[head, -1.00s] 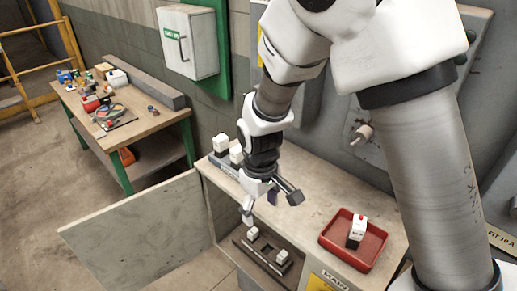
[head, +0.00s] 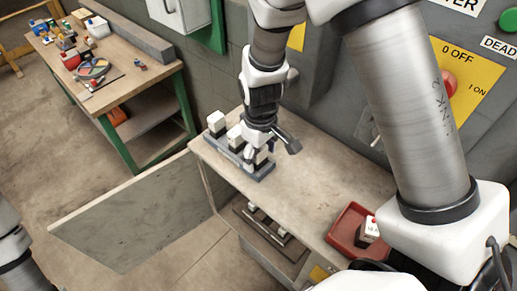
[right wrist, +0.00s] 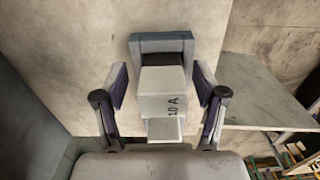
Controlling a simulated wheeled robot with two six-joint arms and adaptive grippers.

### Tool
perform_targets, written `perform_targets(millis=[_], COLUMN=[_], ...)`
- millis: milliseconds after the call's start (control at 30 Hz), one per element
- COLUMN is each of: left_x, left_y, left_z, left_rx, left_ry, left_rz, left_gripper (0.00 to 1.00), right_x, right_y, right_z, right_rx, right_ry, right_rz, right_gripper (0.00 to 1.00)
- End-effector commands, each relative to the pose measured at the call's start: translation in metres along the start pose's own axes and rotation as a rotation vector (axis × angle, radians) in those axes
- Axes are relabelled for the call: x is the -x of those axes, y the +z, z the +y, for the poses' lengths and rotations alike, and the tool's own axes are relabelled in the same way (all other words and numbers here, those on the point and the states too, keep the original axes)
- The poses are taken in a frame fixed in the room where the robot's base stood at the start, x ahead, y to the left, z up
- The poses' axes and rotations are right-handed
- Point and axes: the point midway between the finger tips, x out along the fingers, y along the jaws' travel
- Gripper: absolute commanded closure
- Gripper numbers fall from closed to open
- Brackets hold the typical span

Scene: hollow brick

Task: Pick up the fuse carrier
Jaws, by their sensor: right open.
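A white fuse carrier (right wrist: 160,95) with "10 A" lettering stands in a grey rack (right wrist: 160,38) in the right wrist view. My right gripper (right wrist: 160,80) is open, with one finger on each side of this carrier and visible gaps between. In the head view, my right gripper (head: 257,154) is over the near end of the rack (head: 230,158) and partly hides that carrier. Two more white carriers, a far one (head: 215,120) and a middle one (head: 235,134), stand in the same rack. My left gripper is out of view.
A red tray (head: 343,226) with a red-marked white carrier (head: 371,229) sits at the bench's right, partly hidden by my arm. Below the bench top (head: 310,170), an open compartment holds a dark fuse base (head: 262,232). An open door panel (head: 125,215) extends left.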

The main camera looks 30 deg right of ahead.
Motion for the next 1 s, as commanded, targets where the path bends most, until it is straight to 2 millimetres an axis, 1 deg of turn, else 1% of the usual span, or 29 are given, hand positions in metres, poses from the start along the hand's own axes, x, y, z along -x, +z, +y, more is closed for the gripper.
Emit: perform_targets(millis=[100,233,267,300,367,400,433,533,567,767,867,1000], left_x=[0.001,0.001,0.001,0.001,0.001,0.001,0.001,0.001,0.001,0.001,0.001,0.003], left_y=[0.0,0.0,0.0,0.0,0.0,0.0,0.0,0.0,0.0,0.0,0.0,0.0], left_z=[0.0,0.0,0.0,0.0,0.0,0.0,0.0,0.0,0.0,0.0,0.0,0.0], left_rx=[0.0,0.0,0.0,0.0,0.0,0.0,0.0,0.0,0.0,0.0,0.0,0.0], left_ry=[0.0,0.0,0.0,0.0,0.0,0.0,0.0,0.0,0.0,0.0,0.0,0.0], left_rz=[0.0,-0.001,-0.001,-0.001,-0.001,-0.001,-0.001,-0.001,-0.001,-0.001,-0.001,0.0], left_gripper=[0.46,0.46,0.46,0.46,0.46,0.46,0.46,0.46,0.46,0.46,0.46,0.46], right_x=[-0.006,-0.006,-0.006,-0.006,-0.006,-0.006,-0.006,-0.006,-0.006,-0.005,-0.002,0.008], right_y=[0.0,0.0,0.0,0.0,0.0,0.0,0.0,0.0,0.0,0.0,-0.001,-0.001], right_z=[0.0,0.0,0.0,0.0,0.0,0.0,0.0,0.0,0.0,0.0,0.0,0.001], right_rx=[-0.001,-0.001,-0.001,-0.001,-0.001,-0.001,-0.001,-0.001,-0.001,-0.001,-0.001,0.0], right_ry=[0.0,0.001,0.001,0.001,0.0,0.0,0.0,0.001,0.001,0.001,0.001,0.001], right_rz=[0.001,0.002,0.002,0.002,0.002,0.002,0.002,0.002,0.002,0.002,0.003,0.003], right_gripper=[0.29,0.29,0.36,0.5,0.72,0.86,0.96,0.97,1.0,1.0,1.0,1.0])
